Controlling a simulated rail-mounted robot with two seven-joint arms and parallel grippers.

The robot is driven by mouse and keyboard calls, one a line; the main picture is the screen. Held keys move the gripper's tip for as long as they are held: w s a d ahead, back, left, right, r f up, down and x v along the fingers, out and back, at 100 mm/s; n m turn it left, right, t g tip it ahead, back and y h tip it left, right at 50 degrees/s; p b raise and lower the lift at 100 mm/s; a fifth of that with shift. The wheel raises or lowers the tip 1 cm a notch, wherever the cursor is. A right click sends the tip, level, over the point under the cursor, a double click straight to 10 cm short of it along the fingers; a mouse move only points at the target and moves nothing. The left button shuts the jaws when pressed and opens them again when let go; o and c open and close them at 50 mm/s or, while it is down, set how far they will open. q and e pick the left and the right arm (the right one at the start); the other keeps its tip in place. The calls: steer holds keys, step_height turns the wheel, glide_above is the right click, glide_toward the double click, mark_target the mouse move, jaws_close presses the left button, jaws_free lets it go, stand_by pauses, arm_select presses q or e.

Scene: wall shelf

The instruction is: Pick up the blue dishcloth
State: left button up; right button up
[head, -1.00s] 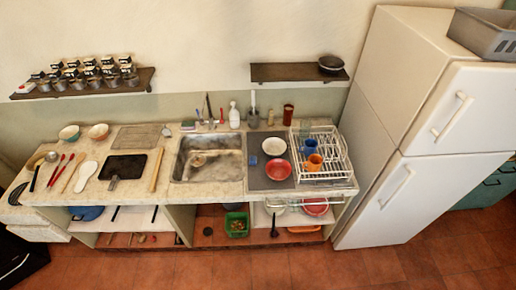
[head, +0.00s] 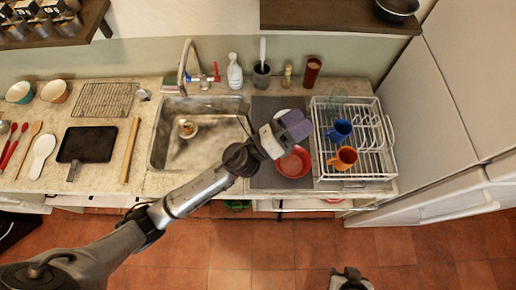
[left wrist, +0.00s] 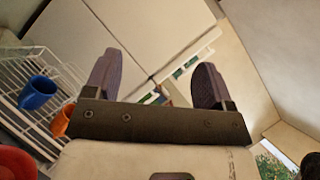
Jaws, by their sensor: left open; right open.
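My left gripper (head: 296,127) is above the dark grey mat (head: 262,181) to the right of the sink, near the red bowl (head: 292,163). In the left wrist view its two purple fingers (left wrist: 158,78) are spread, with nothing between them. I cannot make out the blue dishcloth now. A small blue item lay on the mat beside the bowls in the earlier head view, and my gripper and forearm cover that area now. A part of my own body shows at the bottom edge of the head view, but no right gripper fingers can be made out.
A white dish rack (head: 352,178) with a blue mug (head: 339,130) and an orange mug (head: 344,158) stands just right of the gripper. The sink (head: 172,150) is to its left. A utensil holder (head: 261,75), bottles and a shelf (head: 330,18) are behind it. The fridge bounds the right.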

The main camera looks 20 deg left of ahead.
arm_select(q)
steer(key=d+f+m+g+b, duration=0.35)
steer(key=f+m+g, duration=0.4)
steer(key=m, duration=0.55)
steer(key=d+f+m+g+b, duration=0.35)
steer(key=f+m+g, duration=0.45)
steer(key=m, duration=0.5)
steer(key=w+a+f+m+g+y+b, duration=0.1)
steer(key=w+a+f+m+y+b, duration=0.3)
steer(key=a+y, duration=0.45)
steer(key=w+a+f+m+g+y+b, duration=0.15)
steer(key=w+a+f+m+y, duration=0.35)
steer(key=a, duration=0.6)
steer(key=shift+n+t+y, duration=0.5)
steer(key=shift+n+y, duration=0.1)
steer(key=shift+y, duration=0.05)
steer(key=f, duration=0.4)
steer(key=w+a+f, duration=0.1)
steer(key=f, duration=0.1)
steer(key=shift+f+b, duration=0.3)
steer(key=shift+s+f, duration=0.2)
steer(key=shift+f, duration=3.05)
arm_select(e)
step_height(320, 180, down, 14)
steer(key=shift+f, duration=0.25)
arm_select(q)
steer(key=c, duration=1)
arm_select(e)
steer(key=shift+a, duration=0.1)
